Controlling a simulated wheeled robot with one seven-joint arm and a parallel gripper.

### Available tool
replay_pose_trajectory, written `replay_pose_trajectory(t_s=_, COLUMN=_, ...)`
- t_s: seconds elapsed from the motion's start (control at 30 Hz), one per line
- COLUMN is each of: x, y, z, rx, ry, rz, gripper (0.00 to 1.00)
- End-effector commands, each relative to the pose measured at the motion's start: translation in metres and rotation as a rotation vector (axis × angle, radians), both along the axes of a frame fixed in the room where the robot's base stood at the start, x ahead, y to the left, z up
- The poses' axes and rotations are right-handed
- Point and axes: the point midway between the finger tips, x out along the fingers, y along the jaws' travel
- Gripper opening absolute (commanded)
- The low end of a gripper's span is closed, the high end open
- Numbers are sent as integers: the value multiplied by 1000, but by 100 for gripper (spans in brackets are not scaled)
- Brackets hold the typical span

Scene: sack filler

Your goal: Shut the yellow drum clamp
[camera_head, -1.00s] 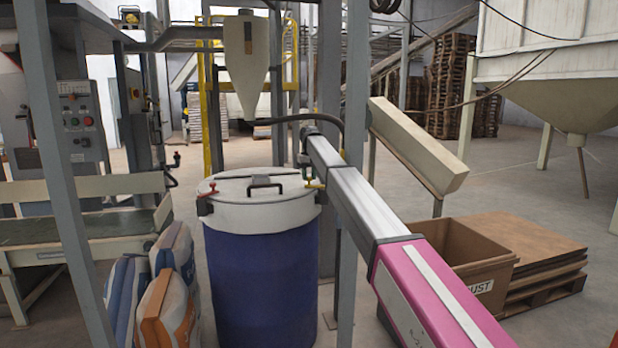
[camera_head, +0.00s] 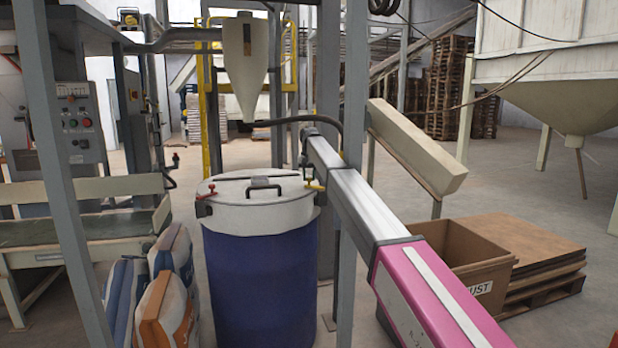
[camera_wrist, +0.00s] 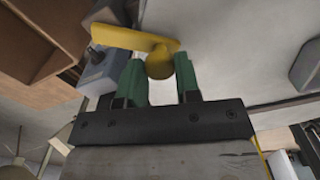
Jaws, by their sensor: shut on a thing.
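A blue drum (camera_head: 262,285) with a white lid (camera_head: 235,212) stands in the middle of the head view. The yellow drum clamp (camera_head: 316,187) is at the right side of the lid's rim, and it also shows in the wrist view (camera_wrist: 122,38) as a flat lever with a rounded knob. My gripper (camera_wrist: 160,72) has its two green fingers on either side of the knob and is shut on it. In the head view my gripper is small and reaches down to the clamp. A grey block (camera_wrist: 103,72) sits beside the lever in the wrist view.
A red clamp (camera_head: 212,188) is at the lid's left side, and a black handle (camera_head: 265,188) is on top. A grey post (camera_head: 352,120) stands right of the drum. Filled sacks (camera_head: 168,290) stand to its left. A brown bin (camera_head: 465,250) is at the right.

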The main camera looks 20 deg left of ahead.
Motion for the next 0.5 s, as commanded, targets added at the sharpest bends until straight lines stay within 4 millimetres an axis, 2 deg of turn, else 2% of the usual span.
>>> replay_pose_trajectory(t_s=0.07, x=1, y=0, z=1, rx=1, ry=-2, rz=-2, gripper=0)
replay_pose_trajectory(t_s=0.1, x=1, y=0, z=1, rx=1, ry=-2, rz=-2, gripper=44)
replay_pose_trajectory(t_s=0.13, x=1, y=0, z=1, rx=1, ry=-2, rz=-1, gripper=53)
replay_pose_trajectory(t_s=0.17, x=1, y=0, z=1, rx=1, ry=-2, rz=-1, gripper=57)
replay_pose_trajectory(t_s=0.5, x=1, y=0, z=2, rx=0, ry=-1, rz=0, gripper=57)
